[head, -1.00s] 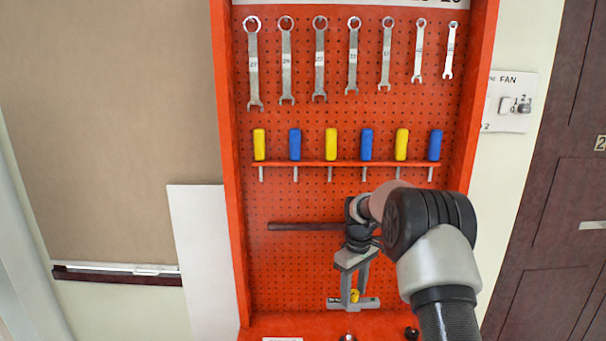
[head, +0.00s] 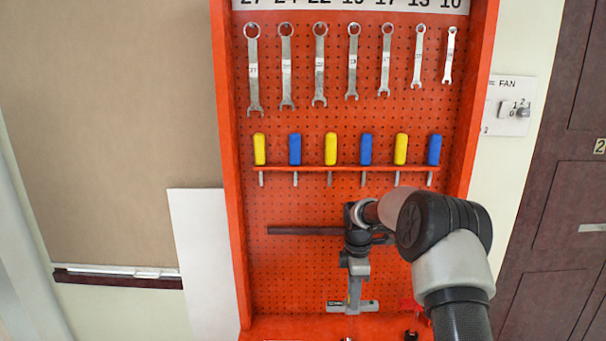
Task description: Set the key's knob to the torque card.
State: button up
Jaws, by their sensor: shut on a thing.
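My gripper (head: 354,303) points down in front of the lower pegboard, seen nearly edge-on, with its fingers at a grey bar (head: 370,306). The bar lies level just above the shelf and has a dark patch at its left end. I take this bar to be part of the key. The gripper is shut on what I take to be the key's yellow knob, which the fingers now hide. No setting or scale can be read. The torque card cannot be made out.
Wrenches (head: 319,65) hang in a row above a rack (head: 345,167) of yellow and blue screwdrivers. A dark bar (head: 305,231) runs across the board behind my wrist. Orange side walls (head: 228,170) border the board.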

dwell(0.3)
jog(key=shift+o, duration=0.9)
jog(key=m+b, duration=0.1)
jog(key=m, duration=0.4)
jog(key=shift+o, duration=1)
jog(key=m, duration=0.6)
jog(key=shift+o, duration=1.1)
jog(key=shift+c, duration=0.5)
jog(key=n, duration=0.5)
jog(key=n+p, duration=0.1)
jog(key=n, duration=0.5)
